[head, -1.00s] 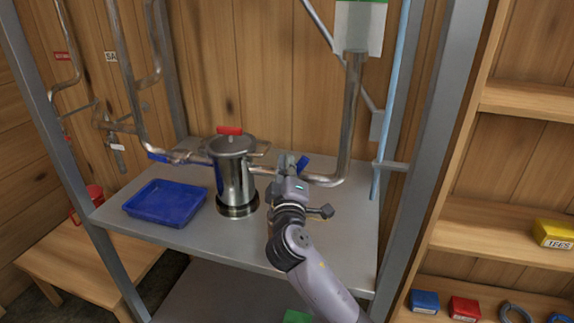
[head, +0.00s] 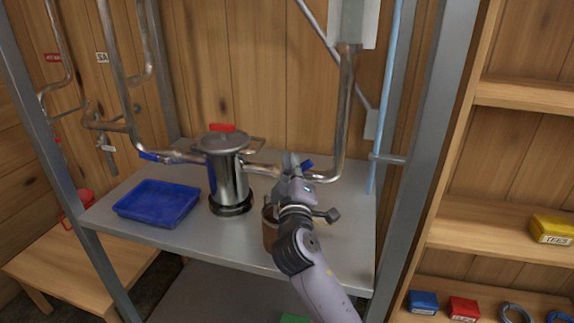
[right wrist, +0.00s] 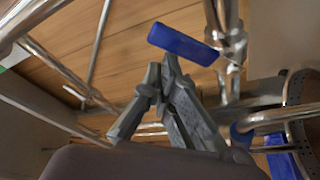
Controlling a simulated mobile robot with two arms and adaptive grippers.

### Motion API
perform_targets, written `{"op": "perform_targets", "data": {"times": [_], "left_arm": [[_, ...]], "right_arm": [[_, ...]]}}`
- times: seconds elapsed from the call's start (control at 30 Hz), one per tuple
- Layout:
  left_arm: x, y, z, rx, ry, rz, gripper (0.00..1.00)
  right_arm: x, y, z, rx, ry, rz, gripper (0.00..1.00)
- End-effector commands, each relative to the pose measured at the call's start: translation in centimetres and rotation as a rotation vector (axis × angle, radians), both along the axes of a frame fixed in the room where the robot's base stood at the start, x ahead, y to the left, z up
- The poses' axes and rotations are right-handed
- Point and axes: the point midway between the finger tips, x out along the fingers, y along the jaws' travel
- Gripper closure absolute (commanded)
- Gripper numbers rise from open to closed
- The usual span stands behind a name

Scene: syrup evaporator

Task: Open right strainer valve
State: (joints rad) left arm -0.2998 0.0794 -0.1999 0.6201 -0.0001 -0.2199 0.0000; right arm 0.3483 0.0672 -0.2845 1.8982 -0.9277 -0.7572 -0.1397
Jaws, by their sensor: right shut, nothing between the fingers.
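The steel strainer pot (head: 231,182) stands on the grey shelf, with a red-handled lid and pipes on both sides. The right strainer valve's blue handle (head: 307,165) shows just right of my right gripper (head: 291,163) on the right-hand pipe. In the right wrist view, the blue handle (right wrist: 183,44) lies just beyond the fingertips (right wrist: 160,78), which are close together and empty. I cannot tell whether they touch the handle. My gripper hides part of the valve in the head view. My left gripper is not in view.
A blue tray (head: 157,204) lies left of the strainer. A brown cup (head: 269,232) stands partly hidden behind my right wrist. The left valve's blue handle (head: 149,156) is on the left pipe. A vertical pipe (head: 343,110) and metal post (head: 425,130) rise on the right.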

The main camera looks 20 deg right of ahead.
Motion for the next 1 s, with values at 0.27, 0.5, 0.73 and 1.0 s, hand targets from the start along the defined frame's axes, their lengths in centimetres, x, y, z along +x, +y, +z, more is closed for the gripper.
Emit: {"op": "perform_targets", "data": {"times": [0.27,0.5,0.73,1.0], "left_arm": [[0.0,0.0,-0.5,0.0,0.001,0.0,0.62],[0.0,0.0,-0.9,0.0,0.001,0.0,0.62],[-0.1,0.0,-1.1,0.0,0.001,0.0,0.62],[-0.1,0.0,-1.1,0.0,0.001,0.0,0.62]], "right_arm": [[-0.9,-1.3,-1.2,0.002,0.001,-0.001,1.0],[-1.4,-2.0,-2.0,0.001,0.002,-0.001,1.0],[-1.6,-2.3,-2.4,0.0,0.0,0.0,1.0],[-1.6,-2.4,-2.6,0.0,0.0,0.0,1.0]]}}
